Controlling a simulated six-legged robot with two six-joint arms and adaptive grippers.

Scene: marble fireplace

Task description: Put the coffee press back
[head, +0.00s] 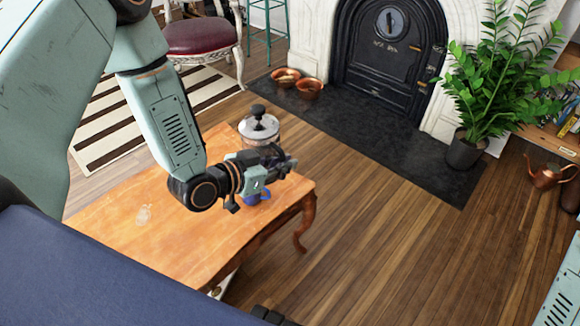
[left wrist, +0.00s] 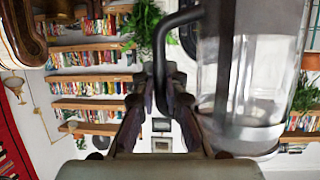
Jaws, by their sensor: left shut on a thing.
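The coffee press (head: 260,127) is a clear glass jug with a metal frame and a dark knob on its lid, at the table's far right part. My left gripper (head: 283,163) is in front of it and hides its lower part. In the left wrist view the glass body of the coffee press (left wrist: 250,75) fills the right side. Its dark handle (left wrist: 163,45) runs down between the fingers of my left gripper (left wrist: 161,95), which is shut on it. I cannot tell whether the base touches the table.
Two copper bowls (head: 311,88) sit on the dark hearth. A potted plant (head: 466,150) stands at right. Floor right of the table is clear.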

